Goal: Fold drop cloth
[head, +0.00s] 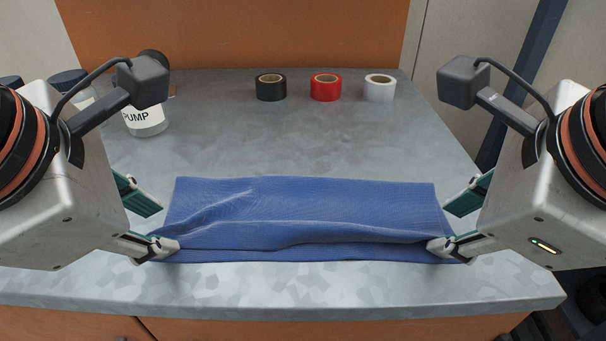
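The blue drop cloth (310,212) lies as a wide, low strip near the counter's front edge. Folds and wrinkles run along its front part, and a raised crease shows at its upper left. My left gripper (158,222) is at the cloth's left end, its fingers spread apart, the lower fingertip touching the front left corner. My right gripper (446,226) is at the right end, its fingers also spread, the lower fingertip at the front right corner. Whether any cloth is tucked under the lower fingertips is hidden.
The grey metal counter (300,135) is clear behind the cloth. Black tape (271,89), red tape (326,89) and white tape (380,89) stand at the back. A jar labelled PUMP (146,120) is at the back left, partly behind my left arm. An orange panel (240,35) stands behind.

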